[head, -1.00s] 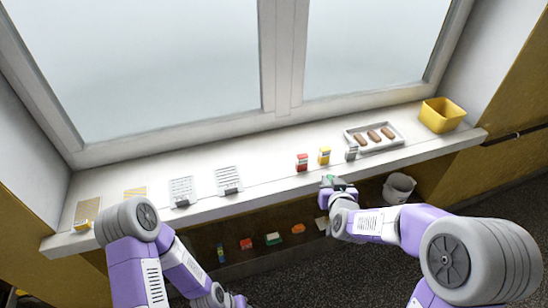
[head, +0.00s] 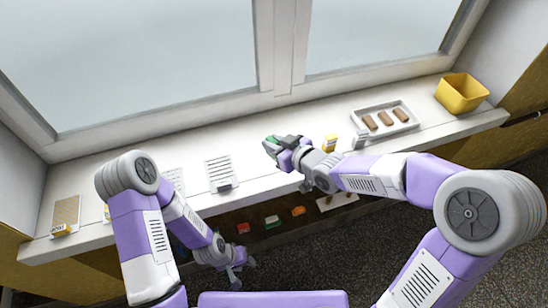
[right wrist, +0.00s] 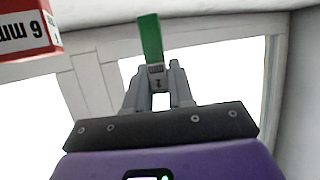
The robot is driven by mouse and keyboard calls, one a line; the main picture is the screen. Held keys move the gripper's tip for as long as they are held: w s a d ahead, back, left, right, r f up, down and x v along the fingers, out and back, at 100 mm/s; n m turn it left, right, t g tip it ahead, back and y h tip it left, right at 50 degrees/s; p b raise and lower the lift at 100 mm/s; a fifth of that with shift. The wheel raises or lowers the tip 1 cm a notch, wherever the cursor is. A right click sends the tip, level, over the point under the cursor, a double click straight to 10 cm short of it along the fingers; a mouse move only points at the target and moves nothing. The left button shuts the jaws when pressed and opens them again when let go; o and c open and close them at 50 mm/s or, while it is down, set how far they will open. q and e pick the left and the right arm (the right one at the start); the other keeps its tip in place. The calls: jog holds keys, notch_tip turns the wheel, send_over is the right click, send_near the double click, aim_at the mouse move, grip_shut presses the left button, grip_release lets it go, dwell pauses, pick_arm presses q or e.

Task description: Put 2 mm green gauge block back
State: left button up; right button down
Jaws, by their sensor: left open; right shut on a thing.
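The green gauge block (right wrist: 150,38) stands up from between the fingers of my right gripper (right wrist: 158,85), which is shut on its lower end. In the head view the green block (head: 270,148) and right gripper (head: 284,142) are over the white sill, left of a yellow block (head: 330,143). A red block marked 6 mm (right wrist: 28,32) is at the upper left of the right wrist view, apart from the green block; in the head view my right arm hides it. My left gripper (head: 236,277) is open and empty, low in front of the sill.
A grey block (head: 361,139), a tray with brown bars (head: 412,127) and a yellow bin (head: 461,92) stand at the right of the sill. A lined card (head: 220,172) lies left of my right gripper. Red (head: 243,228), green (head: 272,221) and orange (head: 298,211) items lie on the lower shelf.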

notch_tip(320, 180, down, 5)
jog(key=shift+w+f+b, duration=0.1)
jog(key=shift+b, duration=0.7)
jog(key=shift+f, duration=0.1)
jog(key=c, duration=1)
grip_release()
